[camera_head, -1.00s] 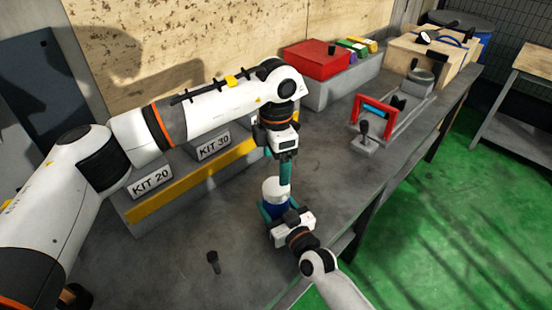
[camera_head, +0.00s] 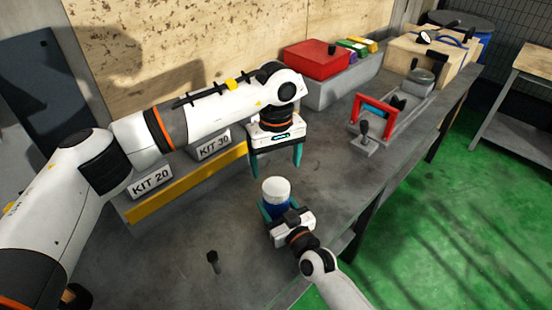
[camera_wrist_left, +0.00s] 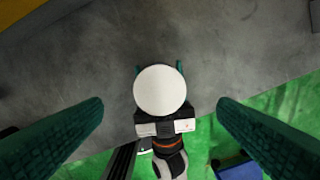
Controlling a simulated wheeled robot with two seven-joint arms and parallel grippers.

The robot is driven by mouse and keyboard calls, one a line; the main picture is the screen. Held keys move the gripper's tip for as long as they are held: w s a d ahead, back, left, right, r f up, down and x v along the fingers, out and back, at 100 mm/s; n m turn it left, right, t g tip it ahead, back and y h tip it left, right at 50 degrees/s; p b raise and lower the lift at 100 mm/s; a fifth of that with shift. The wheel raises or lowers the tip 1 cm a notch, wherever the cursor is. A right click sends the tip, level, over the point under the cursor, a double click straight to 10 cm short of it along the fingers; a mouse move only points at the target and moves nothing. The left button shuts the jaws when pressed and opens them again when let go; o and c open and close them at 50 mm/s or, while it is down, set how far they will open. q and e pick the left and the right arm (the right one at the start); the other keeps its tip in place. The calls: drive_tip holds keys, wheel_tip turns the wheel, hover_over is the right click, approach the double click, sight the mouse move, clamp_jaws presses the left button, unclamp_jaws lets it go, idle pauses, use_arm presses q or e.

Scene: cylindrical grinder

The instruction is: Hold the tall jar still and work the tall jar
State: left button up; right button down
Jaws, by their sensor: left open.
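The tall jar (camera_head: 276,190) has a white lid and a blue body and stands upright on the grey bench. In the left wrist view its round white lid (camera_wrist_left: 160,91) is seen from above, near the middle. My left gripper (camera_head: 276,165) is open and empty above the jar, pointing down, its teal fingers spread to either side and apart from the lid. My right gripper (camera_head: 277,212) comes in from the bench's front edge, its teal fingers on both sides of the jar's body, shut on it. The jar's lower part is partly hidden by that gripper.
A grey rack with a yellow strip (camera_head: 185,188) and kit labels stands behind, left of the jar. A small black peg (camera_head: 213,262) stands at front left. A red-handled fixture (camera_head: 375,113) and a red box (camera_head: 315,60) are further right. Bench around the jar is clear.

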sight(276, 186)
use_arm(q)
wheel_tip(276, 186, down, 7)
drive_tip(key=shift+f, duration=0.2)
idle(0.3)
